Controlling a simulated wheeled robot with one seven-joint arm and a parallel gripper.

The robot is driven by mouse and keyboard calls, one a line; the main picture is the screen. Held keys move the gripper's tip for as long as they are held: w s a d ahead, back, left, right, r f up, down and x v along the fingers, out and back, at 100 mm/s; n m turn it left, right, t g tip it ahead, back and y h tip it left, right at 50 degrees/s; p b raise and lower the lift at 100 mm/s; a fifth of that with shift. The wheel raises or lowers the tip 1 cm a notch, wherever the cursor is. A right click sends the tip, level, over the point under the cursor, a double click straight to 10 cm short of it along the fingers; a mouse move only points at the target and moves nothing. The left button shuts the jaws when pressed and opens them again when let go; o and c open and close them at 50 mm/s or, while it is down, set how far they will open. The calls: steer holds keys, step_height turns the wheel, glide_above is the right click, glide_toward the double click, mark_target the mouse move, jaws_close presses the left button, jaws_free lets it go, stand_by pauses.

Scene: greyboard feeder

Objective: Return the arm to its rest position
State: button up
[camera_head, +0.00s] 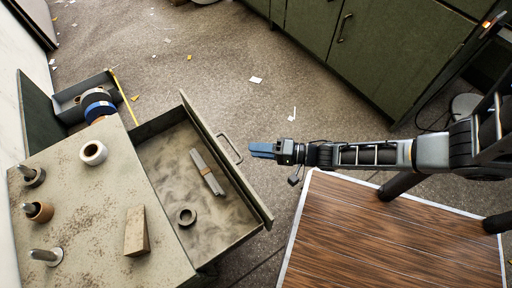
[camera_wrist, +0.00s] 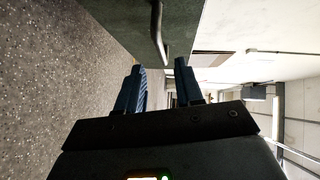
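My arm reaches in from the right edge of the head view, stretched out roughly level above the floor and the wood-topped surface. My gripper (camera_head: 262,151) is at its left end, just right of the open drawer's handle (camera_head: 230,149) and apart from it. In the wrist view my gripper (camera_wrist: 159,65) has its two blue fingers spread with nothing held between them. The drawer front (camera_wrist: 120,18) and its handle (camera_wrist: 157,38) show ahead of the fingers there.
The open drawer (camera_head: 240,186) holds a banded grey bundle (camera_head: 207,171) and a dark ring (camera_head: 187,216). The worktop (camera_head: 85,195) carries pegs, a white roll (camera_head: 93,153) and a wedge (camera_head: 137,232). A wood-topped surface (camera_head: 375,240) lies below my arm. Green cabinets (camera_head: 350,50) stand behind.

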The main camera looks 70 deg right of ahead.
stand_by(0.3)
steer(key=s+a+r+n+g, duration=0.1)
steer(key=s+a+r+n, duration=0.5)
steer(key=r, duration=0.3)
steer(key=s+a+r+n, duration=0.5)
steer(key=s+a+r, duration=0.1)
steer(key=r, duration=0.3)
steer(key=a+r+n+h+p, duration=0.15)
steer(key=a+r+n, duration=0.35)
steer(key=r, duration=0.9)
step_height(320, 180, up, 25)
steer(key=a+m+p, duration=0.1)
steer(key=p, duration=2.4)
steer(key=shift+s+f+h, duration=0.2)
steer(key=shift+s+h, duration=0.15)
steer(key=shift+s, duration=0.1)
